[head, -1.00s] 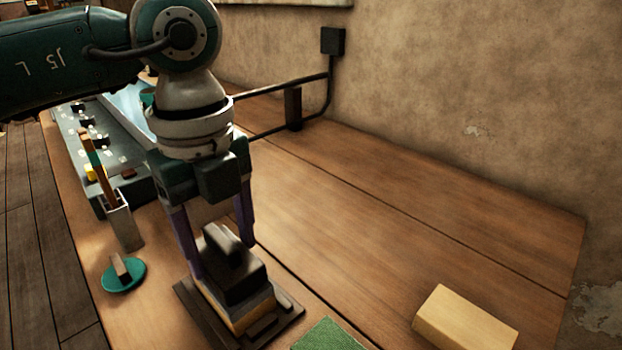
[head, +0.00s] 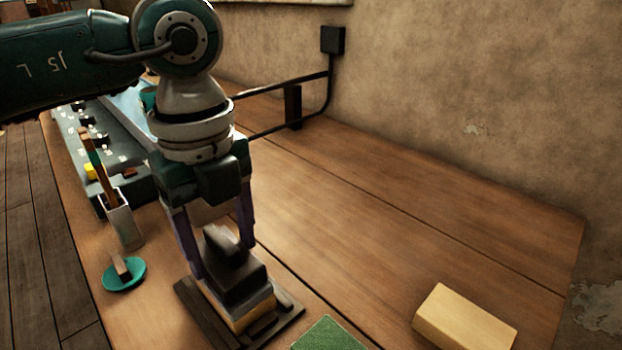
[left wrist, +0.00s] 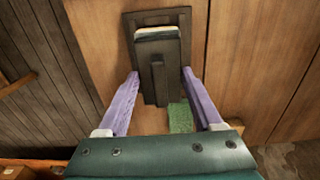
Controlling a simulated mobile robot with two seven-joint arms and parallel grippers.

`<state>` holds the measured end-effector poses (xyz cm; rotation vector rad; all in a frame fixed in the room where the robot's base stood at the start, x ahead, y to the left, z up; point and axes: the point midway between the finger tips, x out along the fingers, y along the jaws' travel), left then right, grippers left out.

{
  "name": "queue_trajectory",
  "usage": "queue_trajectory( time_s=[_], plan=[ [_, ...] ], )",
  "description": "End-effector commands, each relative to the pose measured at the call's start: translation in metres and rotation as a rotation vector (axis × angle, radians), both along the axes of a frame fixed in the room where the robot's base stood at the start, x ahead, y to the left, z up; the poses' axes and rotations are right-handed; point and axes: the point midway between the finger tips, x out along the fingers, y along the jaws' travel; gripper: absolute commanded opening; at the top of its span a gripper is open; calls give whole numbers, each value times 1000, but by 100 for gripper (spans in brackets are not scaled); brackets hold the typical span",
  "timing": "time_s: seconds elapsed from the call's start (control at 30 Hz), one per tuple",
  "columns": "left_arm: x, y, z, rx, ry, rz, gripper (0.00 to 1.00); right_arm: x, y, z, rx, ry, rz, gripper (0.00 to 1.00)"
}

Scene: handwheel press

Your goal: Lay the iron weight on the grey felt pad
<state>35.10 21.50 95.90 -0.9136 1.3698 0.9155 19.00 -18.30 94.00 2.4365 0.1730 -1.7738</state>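The iron weight (head: 235,278) is a dark block with a raised ridge handle on top. It sits on a tan block (head: 252,312) on a dark stepped base (head: 196,304). My left gripper (head: 221,260) points down over it, open, with one purple finger on each side of the weight's ridge. In the left wrist view, the ridge (left wrist: 158,82) stands between the spread fingers (left wrist: 160,76), with gaps showing. Contact is not visible. I cannot make out a grey felt pad; a green textured pad (head: 328,336) lies right of the base. My right gripper is not in view.
A pale wooden block (head: 464,320) lies at the front right. A teal dish (head: 123,276) and a metal holder with a stick (head: 121,222) stand at left, before a control panel (head: 118,170). A dark rail (head: 290,118) runs behind. The bench's middle right is clear.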

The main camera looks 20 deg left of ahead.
Motion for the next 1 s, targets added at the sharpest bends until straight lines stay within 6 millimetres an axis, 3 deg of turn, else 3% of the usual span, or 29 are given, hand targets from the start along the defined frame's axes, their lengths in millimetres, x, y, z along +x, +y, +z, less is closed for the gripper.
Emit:
queue_trajectory(
  time_s=[0.03, 0.3, 0.57, 0.67, 1.0],
  plan=[
    [1, 0, 1, -1, -2, 0, 70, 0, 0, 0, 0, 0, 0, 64],
    [0, 0, 0, 0, -1, 0, 100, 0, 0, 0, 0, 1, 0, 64],
    [0, 0, 1, 0, 1, 0, 100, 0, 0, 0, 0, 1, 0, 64],
    [1, 0, 11, -1, -3, 0, 100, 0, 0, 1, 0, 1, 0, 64],
    [1, 0, 77, 0, -5, -1, 100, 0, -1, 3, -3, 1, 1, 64]
  ],
)
